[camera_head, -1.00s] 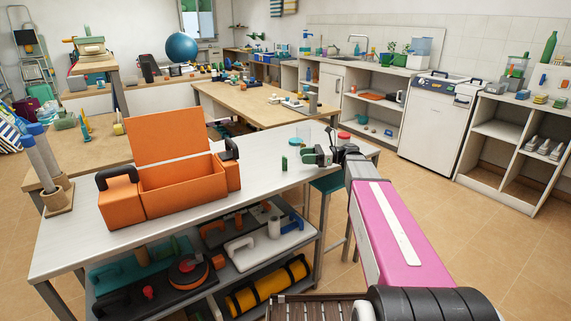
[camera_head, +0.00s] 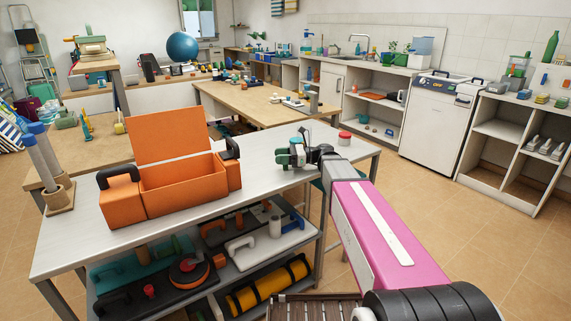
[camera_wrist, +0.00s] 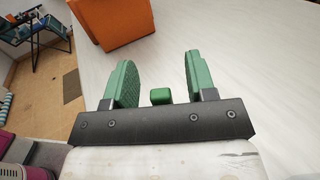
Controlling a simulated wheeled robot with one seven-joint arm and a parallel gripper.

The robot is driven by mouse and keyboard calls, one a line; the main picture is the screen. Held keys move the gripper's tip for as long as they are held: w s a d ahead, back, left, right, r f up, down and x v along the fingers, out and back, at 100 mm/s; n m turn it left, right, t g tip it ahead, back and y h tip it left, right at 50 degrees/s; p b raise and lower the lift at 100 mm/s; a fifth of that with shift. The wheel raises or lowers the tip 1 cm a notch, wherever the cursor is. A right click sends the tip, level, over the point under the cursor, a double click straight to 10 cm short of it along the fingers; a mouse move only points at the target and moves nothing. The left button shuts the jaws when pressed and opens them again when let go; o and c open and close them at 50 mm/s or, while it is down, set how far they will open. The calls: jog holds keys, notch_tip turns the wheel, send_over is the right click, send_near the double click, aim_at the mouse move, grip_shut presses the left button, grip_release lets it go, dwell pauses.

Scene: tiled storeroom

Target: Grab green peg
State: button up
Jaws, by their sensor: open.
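The green peg (camera_wrist: 160,96) shows in the wrist view as a small green block between the two green fingers, close to the dark palm bar. My gripper (camera_wrist: 159,75) is open around it, with a visible gap between the peg and each finger. In the head view my gripper (camera_head: 291,153) is over the right part of the white table (camera_head: 262,170). There I cannot tell the peg apart from the green fingers.
An open orange toolbox (camera_head: 182,190) stands on the table to the left of my gripper. A red-lidded jar (camera_head: 344,139) stands behind and to the right. The tabletop between toolbox and gripper is clear.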

grip_shut()
jog(key=shift+r, duration=0.1)
